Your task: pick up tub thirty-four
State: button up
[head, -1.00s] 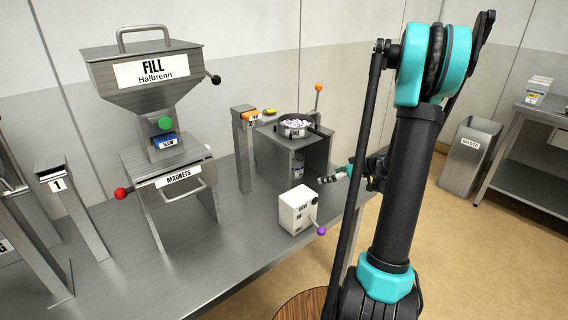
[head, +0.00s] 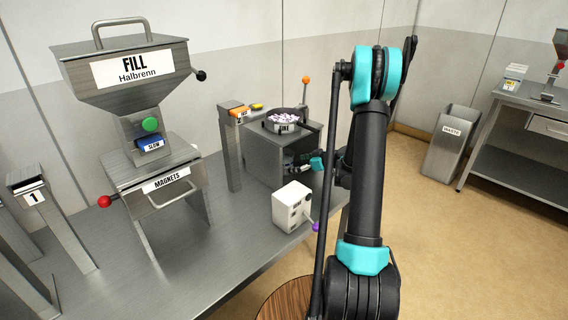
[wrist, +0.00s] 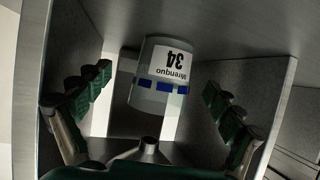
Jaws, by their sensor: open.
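Tub thirty-four (wrist: 158,82) is a pale tub with a white label reading 34, upside down in the wrist view, and a band of blue marks. It stands inside the grey metal hood (head: 262,153), between the hood's walls. My gripper (wrist: 158,100) is open, with one green-padded finger on each side of the tub and visible gaps to both. It holds nothing. In the head view my gripper (head: 302,164) is at the hood's open side, and I cannot make out the tub there.
A dark pan of pale purple pieces (head: 283,120) sits on the hood. A white box with a purple-knobbed lever (head: 291,204) stands in front. Left are a post with an orange top (head: 231,150) and the FILL hopper (head: 130,75). A waste bin (head: 450,145) stands right.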

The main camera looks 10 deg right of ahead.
aim_at(284, 164)
jog(key=shift+a+r+x, duration=0.1)
jog(key=shift+a+x, duration=0.05)
jog(key=shift+x, duration=1.4)
jog(key=shift+a+r+x, duration=0.15)
jog(key=shift+a+x, duration=0.05)
jog(key=shift+x, duration=1.3)
jog(key=shift+s, duration=0.2)
jog(key=c, duration=1.4)
